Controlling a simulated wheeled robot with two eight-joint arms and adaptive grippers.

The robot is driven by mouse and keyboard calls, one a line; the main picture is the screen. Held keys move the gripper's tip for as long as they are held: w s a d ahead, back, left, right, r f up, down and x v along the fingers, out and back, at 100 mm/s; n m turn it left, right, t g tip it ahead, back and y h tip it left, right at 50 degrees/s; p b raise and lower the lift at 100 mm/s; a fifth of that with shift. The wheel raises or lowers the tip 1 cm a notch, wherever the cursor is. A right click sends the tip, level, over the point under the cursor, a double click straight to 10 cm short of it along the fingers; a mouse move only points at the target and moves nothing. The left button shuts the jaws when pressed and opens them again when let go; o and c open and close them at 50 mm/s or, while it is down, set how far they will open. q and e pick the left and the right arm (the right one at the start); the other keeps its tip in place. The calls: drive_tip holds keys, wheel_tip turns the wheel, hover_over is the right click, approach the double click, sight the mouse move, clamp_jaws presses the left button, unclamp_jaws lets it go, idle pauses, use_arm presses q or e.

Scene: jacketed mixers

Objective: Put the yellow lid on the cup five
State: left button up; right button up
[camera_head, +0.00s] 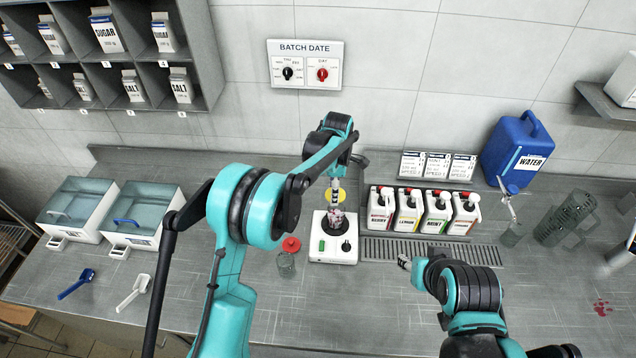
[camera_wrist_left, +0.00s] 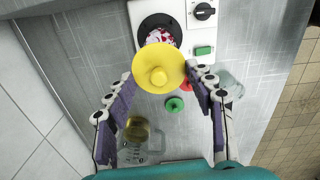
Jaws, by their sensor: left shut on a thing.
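The lid also shows partly behind the fingers in the head view (camera_head: 318,195). It is above and beside the mixer (camera_head: 333,248). A cup with red and white contents (camera_wrist_left: 157,35) sits on the mixer; the lid is apart from it. A glass mug with yellowish contents (camera_wrist_left: 138,136) stands nearer the wrist. I cannot read which one is cup five. My right gripper (camera_head: 404,262) hangs over the counter, its fingers unclear.
A green lid (camera_wrist_left: 174,104), a red lid (camera_head: 291,244) and an empty clear glass (camera_head: 285,264) are near the mixer. Syrup bottles (camera_head: 437,210), a drip grate (camera_head: 430,250) and a blue water jug (camera_head: 517,150) are right. Free counter lies in front.

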use_arm(q)
drive_tip(key=shift+d+r, duration=0.2)
drive_tip(key=shift+d, duration=0.15)
drive_tip(key=shift+f+b, duration=1.1)
drive_tip(key=shift+f, duration=1.15)
drive_tip(key=shift+f+b, duration=0.7)
drive_tip(key=shift+f, duration=0.2)
drive_tip(key=shift+b, duration=0.3)
drive_tip(key=shift+f+b, duration=0.25)
drive_tip(key=shift+b, duration=0.05)
drive_tip(key=o, duration=1.3)
drive_tip(key=shift+o, duration=0.2)
drive_tip(key=shift+r, duration=0.1)
